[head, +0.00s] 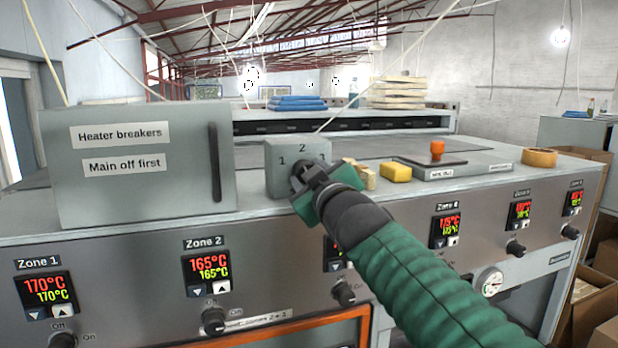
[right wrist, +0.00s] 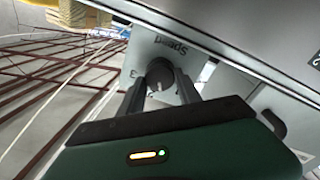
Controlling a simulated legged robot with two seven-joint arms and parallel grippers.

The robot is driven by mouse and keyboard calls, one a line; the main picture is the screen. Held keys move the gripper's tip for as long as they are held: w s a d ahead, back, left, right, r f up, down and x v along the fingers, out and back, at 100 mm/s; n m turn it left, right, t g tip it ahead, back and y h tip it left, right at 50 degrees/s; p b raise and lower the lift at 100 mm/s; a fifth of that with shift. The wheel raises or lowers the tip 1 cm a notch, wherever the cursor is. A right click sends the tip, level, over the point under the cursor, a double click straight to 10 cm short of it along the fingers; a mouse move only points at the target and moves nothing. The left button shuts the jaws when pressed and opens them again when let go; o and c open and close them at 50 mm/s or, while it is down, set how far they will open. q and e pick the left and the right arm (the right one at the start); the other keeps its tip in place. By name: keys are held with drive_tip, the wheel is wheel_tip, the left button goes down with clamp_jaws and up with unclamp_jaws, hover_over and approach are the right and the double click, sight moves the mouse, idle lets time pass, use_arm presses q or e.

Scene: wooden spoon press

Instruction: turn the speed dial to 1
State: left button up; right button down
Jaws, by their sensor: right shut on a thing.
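The speed dial is a dark round knob on a small grey box (head: 283,152) on top of the press, with the numbers 1, 2 and 3 around it. In the right wrist view the dial (right wrist: 159,74) sits between my two fingers, and the word Speed shows upside down beside it. My right gripper (head: 300,177) is shut on the dial from the front right. The gripper hides most of the dial in the head view. I cannot tell clearly which number the dial points to. My left gripper is not in view.
A tall grey breaker box (head: 140,195) with a dark handle stands left of the dial box. Zone controllers line the front panel below.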

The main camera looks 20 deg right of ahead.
drive_tip(key=shift+w+f+n, duration=0.1)
drive_tip(key=shift+f+n, duration=0.05)
drive_tip(key=shift+n, duration=1)
drive_tip(key=shift+s+f+n, duration=0.1)
drive_tip(key=shift+f+n, duration=0.1)
drive_tip(key=shift+n, duration=1)
drive_tip(key=shift+w+f+n, duration=0.1)
drive_tip(key=shift+f+n, duration=0.05)
drive_tip(key=shift+n, duration=1)
drive_tip(key=c, duration=1)
unclamp_jaws()
drive_tip(key=shift+c, duration=0.2)
drive_tip(key=shift+o, duration=0.9)
drive_tip(key=shift+r, duration=0.2)
